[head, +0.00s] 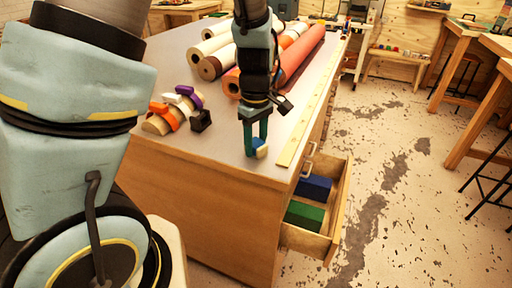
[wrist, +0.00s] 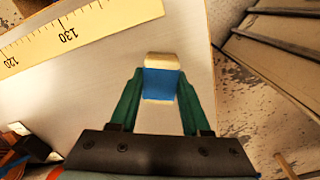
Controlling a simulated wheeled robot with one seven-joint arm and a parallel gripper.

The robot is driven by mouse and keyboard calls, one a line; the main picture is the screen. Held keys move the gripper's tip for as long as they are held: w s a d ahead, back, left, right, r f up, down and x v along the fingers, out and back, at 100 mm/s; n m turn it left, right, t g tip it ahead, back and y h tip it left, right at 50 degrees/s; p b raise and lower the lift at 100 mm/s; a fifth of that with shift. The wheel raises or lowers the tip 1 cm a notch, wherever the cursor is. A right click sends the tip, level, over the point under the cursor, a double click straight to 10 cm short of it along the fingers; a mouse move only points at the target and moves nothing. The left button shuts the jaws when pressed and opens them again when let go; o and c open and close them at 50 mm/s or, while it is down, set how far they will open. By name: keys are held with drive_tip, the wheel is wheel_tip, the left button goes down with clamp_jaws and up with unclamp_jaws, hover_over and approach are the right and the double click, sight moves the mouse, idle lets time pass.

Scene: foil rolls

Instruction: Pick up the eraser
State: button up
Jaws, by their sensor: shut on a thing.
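The eraser (wrist: 161,80) is a small block with a blue sleeve and a white end. In the wrist view it sits between the two green fingers of my gripper (wrist: 160,88), which touch its sides. In the head view my gripper (head: 254,150) points down near the front corner of the worktop, and the eraser (head: 260,149) shows at its fingertips. My gripper is shut on the eraser. I cannot tell whether the eraser still touches the worktop.
A yellow ruler (head: 303,128) lies along the right edge of the worktop (head: 215,145). Large rolls (head: 303,52) lie at the back. An open drawer (head: 336,208) holding blue and green boxes juts out below.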

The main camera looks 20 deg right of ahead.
sight(256, 142)
drive_tip(key=shift+r, duration=0.15)
clamp_jaws()
wheel_tip(256, 142, up, 10)
drive_tip(key=shift+f+b, duration=0.1)
drive_tip(key=shift+b, duration=0.55)
